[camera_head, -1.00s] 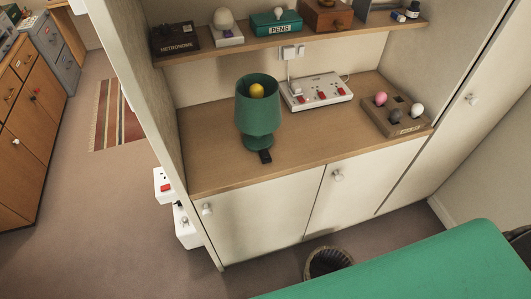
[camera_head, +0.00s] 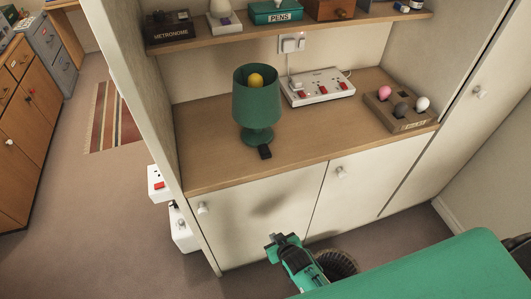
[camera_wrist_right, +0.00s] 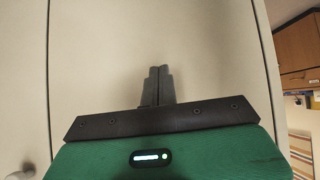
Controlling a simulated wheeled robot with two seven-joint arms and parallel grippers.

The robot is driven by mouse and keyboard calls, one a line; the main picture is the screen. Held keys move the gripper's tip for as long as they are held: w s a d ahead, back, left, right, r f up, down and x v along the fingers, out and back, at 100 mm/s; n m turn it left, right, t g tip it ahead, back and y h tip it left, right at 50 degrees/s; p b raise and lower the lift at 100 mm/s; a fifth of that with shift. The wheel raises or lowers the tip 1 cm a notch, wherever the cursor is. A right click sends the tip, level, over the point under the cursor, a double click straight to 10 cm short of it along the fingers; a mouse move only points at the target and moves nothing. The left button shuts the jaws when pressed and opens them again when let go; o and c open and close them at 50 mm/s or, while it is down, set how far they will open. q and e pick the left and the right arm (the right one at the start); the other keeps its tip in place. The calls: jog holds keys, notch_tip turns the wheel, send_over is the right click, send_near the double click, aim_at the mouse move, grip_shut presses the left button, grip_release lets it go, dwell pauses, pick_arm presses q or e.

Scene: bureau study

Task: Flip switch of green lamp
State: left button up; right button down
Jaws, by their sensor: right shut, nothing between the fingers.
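The green lamp (camera_head: 257,105) stands upright on the wooden cabinet top, with a yellow bulb (camera_head: 256,80) showing inside its shade. A small black switch (camera_head: 265,152) lies at the front of its base, near the counter's front edge. My right gripper (camera_head: 274,242) is in front of the white cabinet doors, below the counter and the lamp. In the right wrist view its two dark fingers (camera_wrist_right: 158,85) are together and empty, facing a pale door panel. The lamp is not seen in the wrist view. My left gripper is not in view.
A white power strip (camera_head: 317,87) with red switches sits behind and right of the lamp. A wooden holder (camera_head: 402,120) with coloured bulbs stands at the counter's right. A shelf (camera_head: 290,27) hangs above. A wire bin (camera_head: 337,263) is on the floor. Counter left of the lamp is clear.

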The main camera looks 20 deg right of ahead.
jog(key=w+r+t, duration=0.1)
jog(key=w+r, duration=0.1)
jog(key=r, duration=0.3)
jog(key=w+r+t+b, duration=0.1)
jog(key=w+r, duration=0.1)
jog(key=r, duration=0.4)
jog(key=w+r+t+b, duration=0.1)
jog(key=w+r+t, duration=0.1)
jog(key=r, duration=0.3)
jog(key=shift+w+a+r+m, duration=0.2)
jog(key=shift+w+r+m, duration=0.1)
jog(key=shift+w+m, duration=0.15)
notch_tip(320, 180, up, 17)
jog(key=d+m+t+h+b, duration=0.1)
jog(key=d+t+b, duration=0.1)
jog(key=t, duration=0.1)
jog(key=shift+s+d, duration=0.15)
jog(key=shift+d, duration=0.05)
jog(key=p, duration=0.2)
send_over(266, 155)
jog(key=s, duration=0.1)
jog(key=shift+f, duration=0.35)
jog(key=f, duration=0.1)
jog(key=w+f, duration=0.1)
jog(key=f, duration=0.1)
jog(key=shift+w, duration=0.1)
jog(key=shift+f, duration=0.65)
